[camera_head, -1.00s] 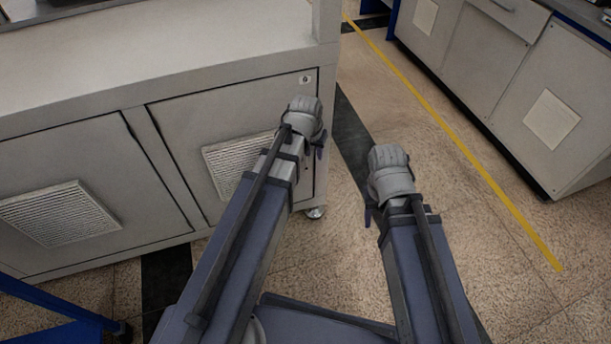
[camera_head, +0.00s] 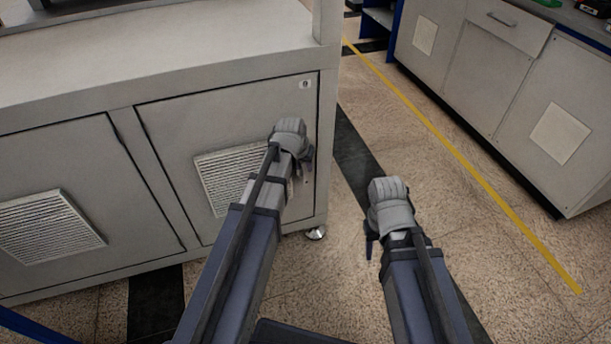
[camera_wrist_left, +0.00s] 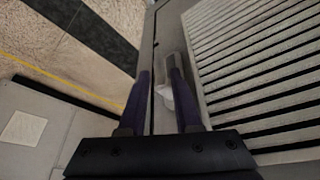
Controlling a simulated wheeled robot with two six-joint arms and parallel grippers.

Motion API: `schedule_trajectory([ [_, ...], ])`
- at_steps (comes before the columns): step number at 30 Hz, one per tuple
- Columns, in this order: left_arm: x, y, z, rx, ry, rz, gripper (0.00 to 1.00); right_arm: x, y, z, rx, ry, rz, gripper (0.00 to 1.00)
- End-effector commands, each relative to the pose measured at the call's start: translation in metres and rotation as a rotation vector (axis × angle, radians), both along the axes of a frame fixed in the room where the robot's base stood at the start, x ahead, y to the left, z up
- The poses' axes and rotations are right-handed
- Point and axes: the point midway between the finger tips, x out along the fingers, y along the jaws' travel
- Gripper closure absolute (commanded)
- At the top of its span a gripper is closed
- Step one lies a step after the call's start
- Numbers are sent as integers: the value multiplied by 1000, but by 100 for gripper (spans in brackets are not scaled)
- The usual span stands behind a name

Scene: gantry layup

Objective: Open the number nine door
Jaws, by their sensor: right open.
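The cabinet door (camera_head: 230,120) with a louvred vent is shut. A small round label (camera_head: 305,85) sits near its top right corner, but its number is too small to read. My left gripper (camera_head: 300,182) is in front of the door's right side, with its tips mostly hidden by my wrist. In the left wrist view, my left gripper (camera_wrist_left: 159,85) has its two purple fingers apart. A pale handle (camera_wrist_left: 168,72) shows between them, closer to the right finger; contact cannot be told. My right gripper (camera_head: 370,245) is open and empty over the floor.
A second vented door (camera_head: 75,190) is to the left, also shut. The cabinet's foot (camera_head: 315,233) stands at its right corner. Another cabinet row (camera_head: 500,100) is at the right, beyond a yellow floor line (camera_head: 470,165). The floor between is clear.

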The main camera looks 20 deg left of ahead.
Motion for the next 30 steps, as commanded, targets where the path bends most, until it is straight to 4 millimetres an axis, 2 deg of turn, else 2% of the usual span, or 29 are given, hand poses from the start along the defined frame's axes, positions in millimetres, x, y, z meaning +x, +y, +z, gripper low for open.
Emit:
schedule_trajectory([
  [1, 4, 0, -13, 0, 0, 0, 68, 0, 0, -12, -1, 0, 1, 50],
  [9, 17, -1, -44, 0, 0, 0, 68, 0, 0, -44, 2, -1, 6, 50],
  [13, 20, -2, -50, 0, 0, 0, 68, 0, 1, -51, 3, -1, 8, 50],
  [21, 20, -2, -50, 0, 0, 0, 68, 0, 1, -50, 4, -1, 9, 50],
  [23, 20, -1, -50, 0, 0, 0, 72, 0, 1, -50, 4, -1, 9, 50],
  [30, 20, -1, -50, 0, 0, 0, 99, 0, 1, -50, 4, -1, 9, 50],
])
